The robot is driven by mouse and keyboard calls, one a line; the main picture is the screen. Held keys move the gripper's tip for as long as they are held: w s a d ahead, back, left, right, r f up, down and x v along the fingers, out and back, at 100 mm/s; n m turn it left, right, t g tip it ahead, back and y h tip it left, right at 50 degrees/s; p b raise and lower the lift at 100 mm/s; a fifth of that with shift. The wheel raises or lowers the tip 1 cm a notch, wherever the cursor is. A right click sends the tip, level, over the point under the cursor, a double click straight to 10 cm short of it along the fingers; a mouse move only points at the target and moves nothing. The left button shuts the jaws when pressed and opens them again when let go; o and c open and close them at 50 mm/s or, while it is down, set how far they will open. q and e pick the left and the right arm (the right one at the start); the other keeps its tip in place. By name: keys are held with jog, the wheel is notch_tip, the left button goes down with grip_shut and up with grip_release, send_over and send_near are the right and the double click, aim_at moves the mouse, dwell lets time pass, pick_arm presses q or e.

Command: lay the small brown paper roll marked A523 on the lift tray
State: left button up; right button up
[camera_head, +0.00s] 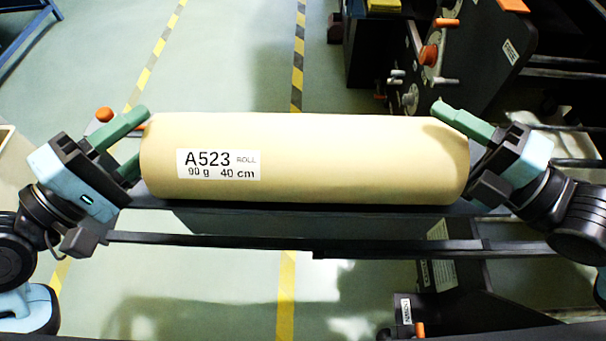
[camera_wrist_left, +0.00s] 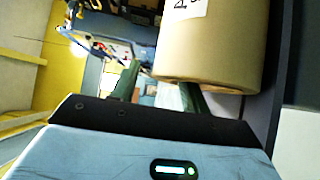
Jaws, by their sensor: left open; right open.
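The brown paper roll (camera_head: 330,150) with the white A523 label lies level, left to right, and fills the middle of the head view. Its near end shows in the left wrist view (camera_wrist_left: 215,55). A dark tray-like surface (camera_head: 310,213) shows under its front edge; I cannot tell whether it is the lift tray or whether the roll rests fully on it. My left gripper (camera_head: 138,138) is open at the roll's left end; it shows in the wrist view (camera_wrist_left: 160,82). My right gripper (camera_head: 455,135) is open at the right end, its lower finger hidden.
A dark rail (camera_head: 290,242) runs across in front of the roll. A black machine (camera_head: 455,50) with orange knobs stands behind on the right. Dark bars lie at the right edge. The green floor (camera_head: 220,60) with striped tape is clear behind the roll.

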jog(key=shift+d, duration=0.15)
jog(key=shift+s+d+f, duration=0.1)
jog(key=shift+s+d, duration=0.3)
jog(key=shift+d, duration=0.05)
jog(key=v, duration=1)
jog(key=shift+s, duration=0.25)
dwell(0.7)
jog(key=shift+d, duration=0.15)
dwell(0.5)
